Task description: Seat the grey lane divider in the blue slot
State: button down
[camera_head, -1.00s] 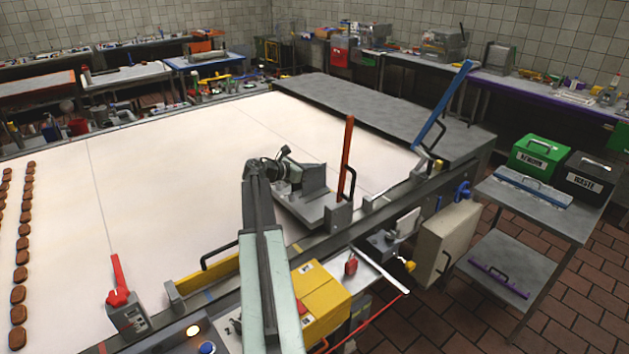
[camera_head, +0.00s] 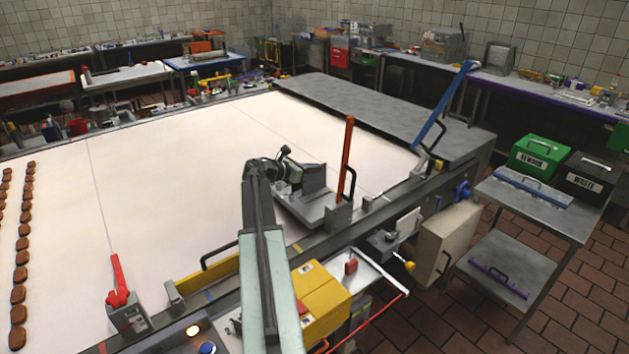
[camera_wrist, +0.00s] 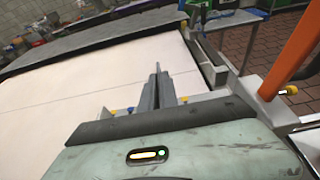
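My gripper (camera_head: 316,178) is low over the white belt (camera_head: 190,190), near the belt's right-hand side rail, just left of an upright orange bar. In the wrist view my gripper's grey fingers (camera_wrist: 157,78) are close together with no clear gap, and I make out nothing between them. A grey plate (camera_head: 300,207) lies just below my gripper; I cannot tell whether it is the grey lane divider. A small blue mark (camera_head: 208,294) shows on the near rail; I cannot tell whether it marks the blue slot.
The orange bar (camera_head: 346,150) stands close to the right of my gripper and also in the wrist view (camera_wrist: 291,52). A blue bar (camera_head: 442,105) leans farther back. A yellow bar (camera_head: 210,275) lies by the near rail. Brown biscuits (camera_head: 21,257) line the left side.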

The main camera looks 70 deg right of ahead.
dwell(0.3)
notch_tip(320, 180, up, 10)
jog(key=p, duration=1)
jog(key=shift+r, duration=0.15)
jog(key=f+b, duration=0.3)
jog(key=shift+w+a+f, duration=0.2)
jog(key=shift+w+a, duration=0.15)
jog(key=b, duration=0.6)
send_over(311, 181)
jog(key=f, duration=0.6)
jog(key=shift+w+d, duration=0.1)
jog(key=shift+d, duration=0.2)
jog(key=shift+f+b, duration=3.25)
jog(key=shift+r, duration=0.2)
jog(key=shift+r+p, duration=2.9)
jog(key=shift+p, duration=0.2)
